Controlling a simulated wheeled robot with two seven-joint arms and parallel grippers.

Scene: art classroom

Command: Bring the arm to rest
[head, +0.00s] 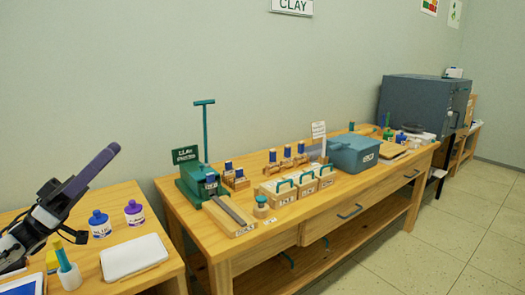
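My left gripper (58,213) shows at the left edge, raised over the left table (138,197). It is dark, with light parts behind it. A long, dark purple bar (93,171) extends up and to the right from it. I cannot tell whether the bar is a held thing or part of the gripper, nor whether the fingers are open or shut. My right gripper is not in view.
Near the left gripper stand a blue bottle (99,224), a purple-capped bottle (134,213), a white tray (132,257) and a white cup with brushes (69,276). The long workbench (300,222) to the right holds a green press (200,183) and a blue bin (354,154).

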